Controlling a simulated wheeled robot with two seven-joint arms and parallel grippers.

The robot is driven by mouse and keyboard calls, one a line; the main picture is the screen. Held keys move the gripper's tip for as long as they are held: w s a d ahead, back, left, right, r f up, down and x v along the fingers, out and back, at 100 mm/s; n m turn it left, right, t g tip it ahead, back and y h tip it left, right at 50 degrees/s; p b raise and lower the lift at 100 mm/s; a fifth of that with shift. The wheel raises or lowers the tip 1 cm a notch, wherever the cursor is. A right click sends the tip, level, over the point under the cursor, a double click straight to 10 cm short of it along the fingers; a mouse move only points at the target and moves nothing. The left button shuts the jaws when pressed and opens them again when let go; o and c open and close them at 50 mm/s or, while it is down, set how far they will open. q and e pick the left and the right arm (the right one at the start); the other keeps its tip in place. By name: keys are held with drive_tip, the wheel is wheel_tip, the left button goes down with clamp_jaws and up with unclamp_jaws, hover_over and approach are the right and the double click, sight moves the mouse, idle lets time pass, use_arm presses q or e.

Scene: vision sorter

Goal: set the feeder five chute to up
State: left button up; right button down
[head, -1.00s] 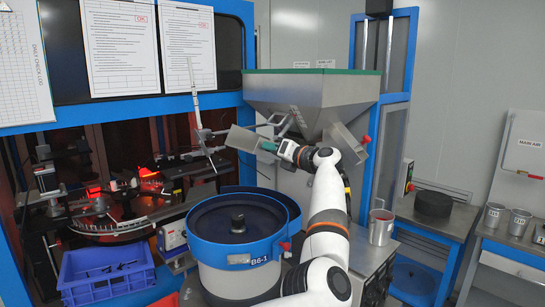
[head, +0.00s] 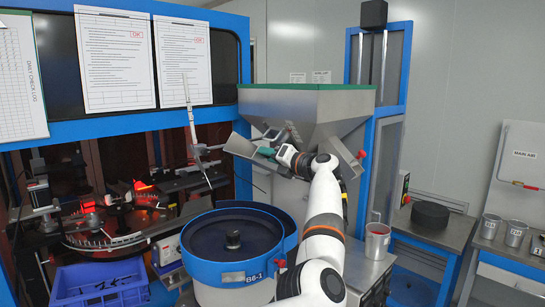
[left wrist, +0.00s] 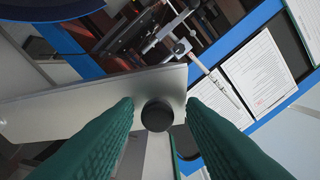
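A grey metal chute plate (head: 239,144) juts out on the left side of the hopper (head: 310,112) in the head view. Its outer end is to the left, and which setting it is in I cannot tell. In the left wrist view the plate (left wrist: 75,98) crosses the picture, with a round black knob (left wrist: 157,115) at its edge. My left gripper (head: 266,152) is at the plate. Its green fingers (left wrist: 160,103) stand apart on either side of the knob, with small gaps visible. No feeder number is readable on the chute. My right gripper is not in view.
A blue-rimmed bowl feeder marked B6-1 (head: 240,272) stands below my left arm. A blue crate (head: 100,284) is at lower left. A thin rod stand (head: 192,135) rises left of the chute. A metal cup (head: 377,243) stands right of my arm.

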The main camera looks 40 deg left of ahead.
use_arm(q)
drive_tip(key=shift+a, duration=0.15)
drive_tip(key=d+b, duration=0.1)
drive_tip(key=d, duration=0.3)
drive_tip(key=d+b, duration=0.2)
drive_tip(key=d, duration=0.2)
drive_tip(key=s+d+b, duration=0.1)
drive_tip(key=d+b, duration=0.1)
drive_tip(key=d, duration=0.2)
drive_tip(key=shift+f, duration=0.1)
